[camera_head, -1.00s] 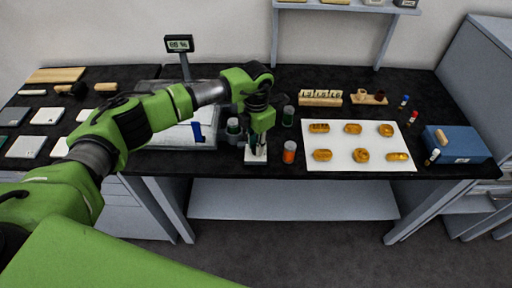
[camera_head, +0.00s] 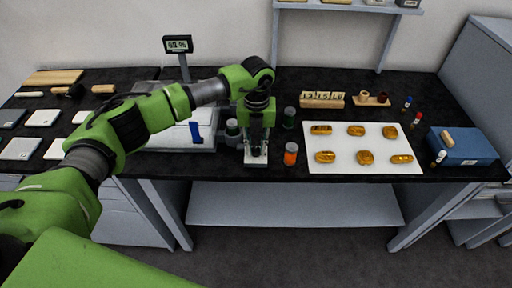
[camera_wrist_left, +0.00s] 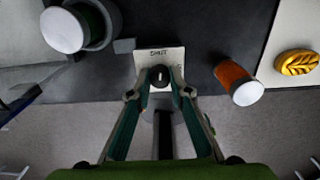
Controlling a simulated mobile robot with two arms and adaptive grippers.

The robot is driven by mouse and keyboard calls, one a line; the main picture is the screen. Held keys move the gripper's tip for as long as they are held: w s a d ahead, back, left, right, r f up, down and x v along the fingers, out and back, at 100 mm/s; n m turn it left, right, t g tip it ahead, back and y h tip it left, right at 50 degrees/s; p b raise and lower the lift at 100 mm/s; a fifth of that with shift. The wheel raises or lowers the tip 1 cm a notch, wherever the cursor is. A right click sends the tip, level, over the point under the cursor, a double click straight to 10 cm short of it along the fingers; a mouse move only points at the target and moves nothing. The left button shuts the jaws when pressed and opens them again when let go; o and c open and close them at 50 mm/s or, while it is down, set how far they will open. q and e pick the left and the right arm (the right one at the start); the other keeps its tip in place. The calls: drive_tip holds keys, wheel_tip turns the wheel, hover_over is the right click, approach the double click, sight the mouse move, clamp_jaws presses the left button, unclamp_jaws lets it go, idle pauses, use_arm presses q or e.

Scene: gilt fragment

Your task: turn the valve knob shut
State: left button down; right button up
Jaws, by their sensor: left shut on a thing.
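The valve knob (camera_wrist_left: 160,76) is small and dark with a pale mark on top. It stands on a white plate (camera_wrist_left: 174,56) near the front edge of the bench. The plate carries the word SHUT along its far side, and the knob's mark lies roughly along the line towards that word. My left gripper (camera_wrist_left: 160,80) is shut on the knob, one finger on each side. In the head view my left gripper (camera_head: 255,155) points down onto the white plate and hides the knob. My right gripper is not in view.
An orange vial (camera_head: 290,154) with a white cap stands close right of the gripper. A green-filled vial (camera_head: 289,117) stands behind it, another (camera_head: 232,128) to the left. A white mat (camera_head: 345,165) with several gilt pieces lies right, a scale with display (camera_head: 178,45) left.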

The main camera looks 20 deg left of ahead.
sight(256, 148)
use_arm(q)
drive_tip(key=shift+n, duration=0.8)
drive_tip(key=shift+r, duration=0.1)
drive_tip(key=c, duration=1.8)
unclamp_jaws()
drive_tip(key=shift+c, duration=0.2)
wheel_tip(256, 148, up, 12)
